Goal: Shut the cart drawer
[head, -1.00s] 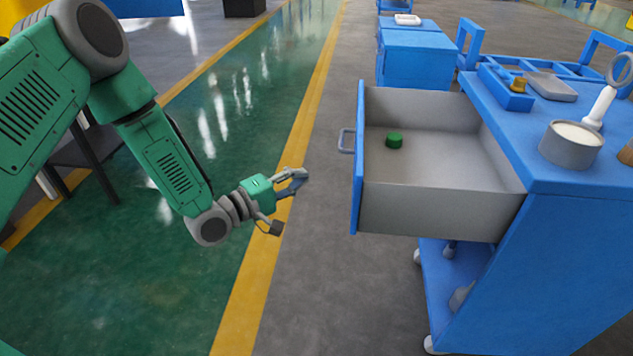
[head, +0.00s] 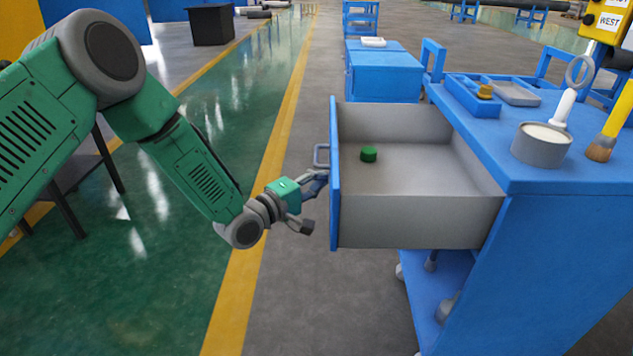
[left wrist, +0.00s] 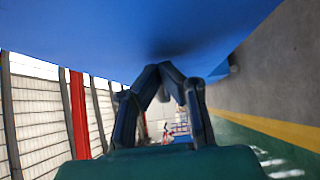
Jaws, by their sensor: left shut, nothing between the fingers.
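The cart drawer (head: 415,222) is pulled out to the left of the blue cart (head: 560,240). It has grey walls, a blue front panel (head: 334,205) and a grey handle (head: 320,157). A small green object (head: 368,154) lies inside. My left gripper (head: 319,183) is shut and empty, at the drawer's front panel just below the handle. In the left wrist view its fingertips (left wrist: 160,70) meet right by the blue panel (left wrist: 150,30). I cannot tell whether they touch it. My right gripper is not in view.
On the cart top are a grey tin (head: 542,146), a brush (head: 603,146), a magnifier-like tool with a white handle (head: 564,107) and a blue tray (head: 473,98). Another blue cart (head: 385,78) stands behind.

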